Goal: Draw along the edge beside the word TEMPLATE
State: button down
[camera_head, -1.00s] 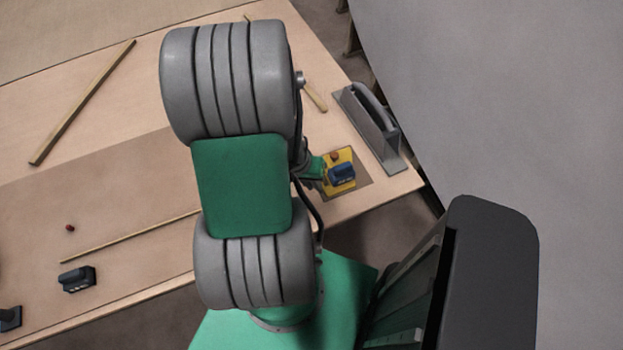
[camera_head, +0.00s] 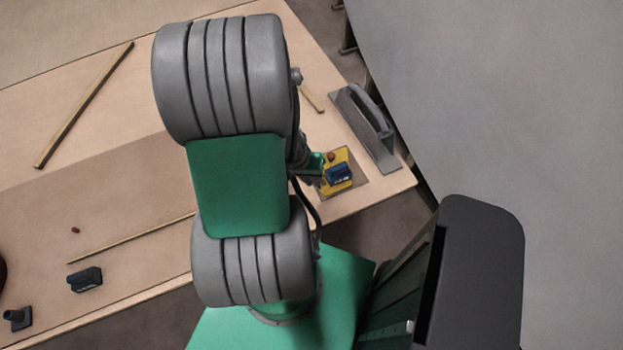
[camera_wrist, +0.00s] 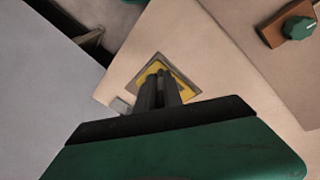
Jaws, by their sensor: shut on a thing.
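A yellow plate (camera_head: 330,186) lies on a brown patch near the right corner of the table, with a dark blue block (camera_head: 339,173) and a small red knob (camera_head: 331,157) on it. No word can be read on it. My gripper (camera_head: 314,164) is at its left side, mostly hidden by my arm. In the wrist view the dark fingers (camera_wrist: 158,82) are close together over the yellow plate (camera_wrist: 152,68). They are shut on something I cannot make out. Whether its tip touches the surface cannot be told.
A grey handled float (camera_head: 365,128) lies by the table's right edge. A wooden strip (camera_head: 85,105), a thin strip (camera_head: 130,238) and a dark block (camera_head: 85,279) lie at left. The wrist view shows a green knob on a brown block (camera_wrist: 272,34). A large grey surface (camera_head: 500,100) stands right.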

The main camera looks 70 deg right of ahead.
notch_tip(320, 180, up, 4)
jog(key=p, duration=0.2)
jog(key=shift+r+p, duration=0.25)
jog(key=shift+p, duration=0.15)
jog(key=shift+r+b, duration=0.3)
jog(key=shift+r, duration=2.05)
